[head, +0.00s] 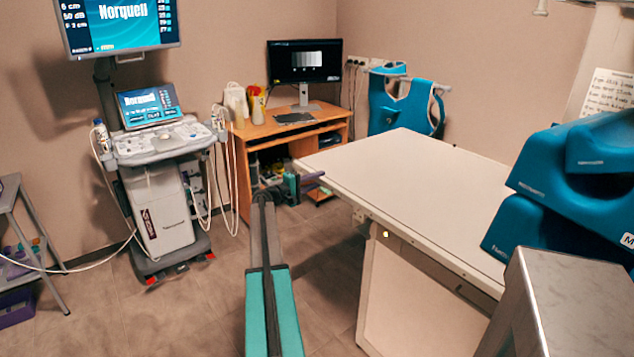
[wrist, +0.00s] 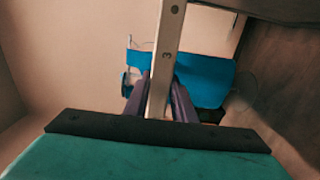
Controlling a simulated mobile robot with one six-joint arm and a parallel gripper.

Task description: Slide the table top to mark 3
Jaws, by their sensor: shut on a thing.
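The table top (head: 420,185) is a large pale slab on a white base (head: 400,300) in the head view. My gripper (head: 308,180) is at its far left corner. In the wrist view my gripper's purple fingers (wrist: 165,112) are on either side of a pale bar (wrist: 163,85) and shut on it. The bar appears to be the table top's edge rail.
A wooden desk (head: 290,130) with a monitor (head: 304,62) stands behind my gripper. A blue apron (head: 400,105) hangs by the far wall. An ultrasound cart (head: 160,190) stands at left. Blue cushions (head: 575,190) are at right. The floor (head: 110,300) at front left is clear.

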